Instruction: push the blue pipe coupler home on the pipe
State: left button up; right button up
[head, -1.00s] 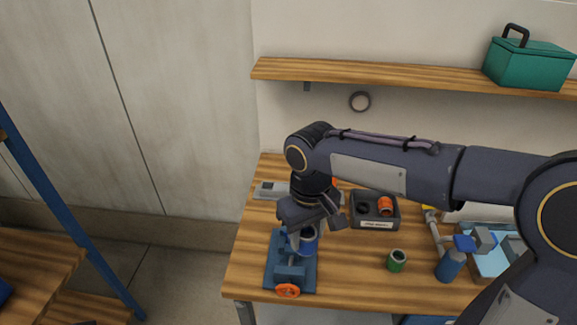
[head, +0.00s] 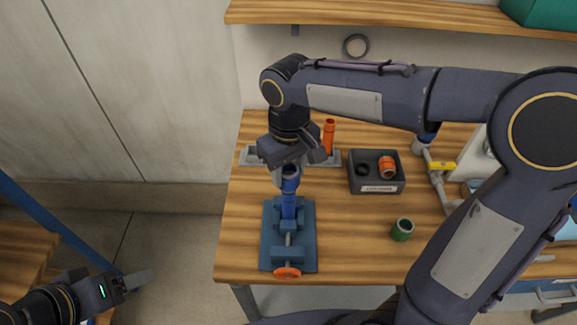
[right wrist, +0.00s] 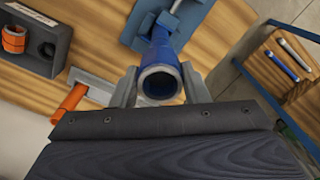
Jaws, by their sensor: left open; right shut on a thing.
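The blue pipe coupler (head: 290,184) is between the fingers of my right gripper (head: 287,172), which is shut on it. In the right wrist view the coupler (right wrist: 160,83) shows its open round end towards the camera, with a finger on each side. A narrower blue length, which looks like the pipe (head: 288,206), runs from it down to the blue vise (head: 307,245) with its orange handwheel. The two look in line, but I cannot tell how far the coupler is on the pipe. My left gripper (head: 140,281) is open and empty at lower left, off the bench.
A dark bin (head: 376,187) with orange and black fittings stands right of the vise. A green coupler (head: 402,229) stands in front of it. An orange pipe (head: 328,137) stands behind the gripper. A yellow-handled valve (head: 441,166) is at right. The bench between vise and green coupler is clear.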

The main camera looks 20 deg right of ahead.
jog(key=shift+f, duration=0.45)
jog(key=shift+f, duration=0.15)
jog(key=shift+s+f+b, duration=0.1)
jog(key=shift+f+b, duration=0.35)
jog(key=shift+b, duration=0.1)
dwell(0.4)
jog(key=shift+f+b, duration=0.4)
jog(key=shift+f, duration=0.6)
dwell(1.6)
jog(key=o, duration=0.8)
jog(key=shift+r, duration=0.1)
